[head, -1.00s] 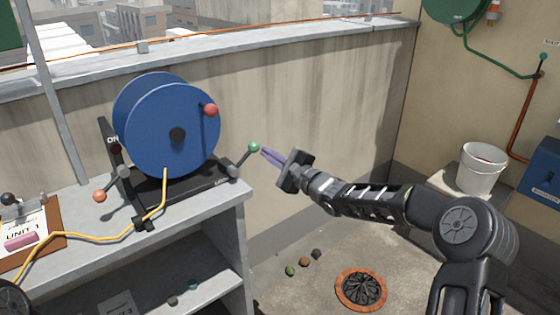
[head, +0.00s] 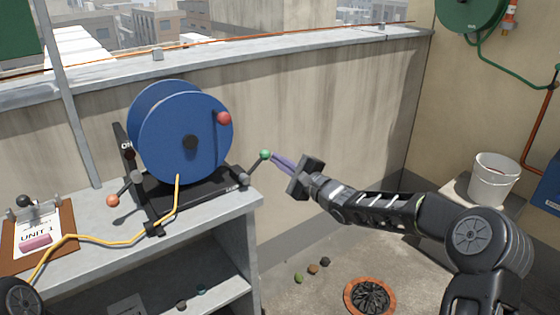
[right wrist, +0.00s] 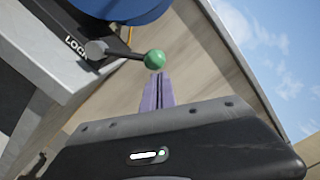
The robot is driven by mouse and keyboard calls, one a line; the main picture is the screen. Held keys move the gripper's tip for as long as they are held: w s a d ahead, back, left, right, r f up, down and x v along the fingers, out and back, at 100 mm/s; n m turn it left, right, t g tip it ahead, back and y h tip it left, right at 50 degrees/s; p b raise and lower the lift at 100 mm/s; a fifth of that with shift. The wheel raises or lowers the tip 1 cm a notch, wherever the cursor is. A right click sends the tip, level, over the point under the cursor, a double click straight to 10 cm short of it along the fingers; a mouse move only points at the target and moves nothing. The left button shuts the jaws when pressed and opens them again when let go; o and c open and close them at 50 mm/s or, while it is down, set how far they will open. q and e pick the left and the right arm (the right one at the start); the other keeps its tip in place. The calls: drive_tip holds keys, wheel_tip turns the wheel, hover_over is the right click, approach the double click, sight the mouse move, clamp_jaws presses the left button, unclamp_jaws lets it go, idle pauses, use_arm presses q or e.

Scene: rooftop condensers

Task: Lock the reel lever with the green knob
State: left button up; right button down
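The blue cable reel (head: 165,145) stands on a black base on the grey shelf unit. A grey lever with a green knob (head: 265,154) sits at the base's right end, tilted up and to the right. The green knob (right wrist: 154,60) also shows in the right wrist view, near the partly hidden "LOCK" lettering (right wrist: 76,48). My right gripper (head: 275,157) has its purple fingers together with nothing between them. The fingertips (right wrist: 158,75) are right beside the knob; I cannot tell if they touch it. My left gripper is not in view.
Another lever with an orange knob (head: 112,201) is at the base's left, and a red knob (head: 223,118) is on the reel's face. A yellow cable (head: 112,237) runs across the shelf to a clipboard (head: 60,246). The parapet wall (head: 330,110) stands behind.

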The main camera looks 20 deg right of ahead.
drive_tip(key=shift+a+r, duration=0.1)
drive_tip(key=shift+r, duration=0.15)
drive_tip(key=s+a+r+n+p, duration=0.2)
drive_tip(key=a+r+n, duration=0.3)
drive_tip(key=n, duration=0.4)
drive_tip(key=shift+s+a+r+g+p, duration=0.3)
drive_tip(key=shift+a+p, duration=0.3)
drive_tip(key=shift+a, duration=0.1)
drive_tip(key=shift+a, duration=0.15)
drive_tip(key=shift+r, duration=0.1)
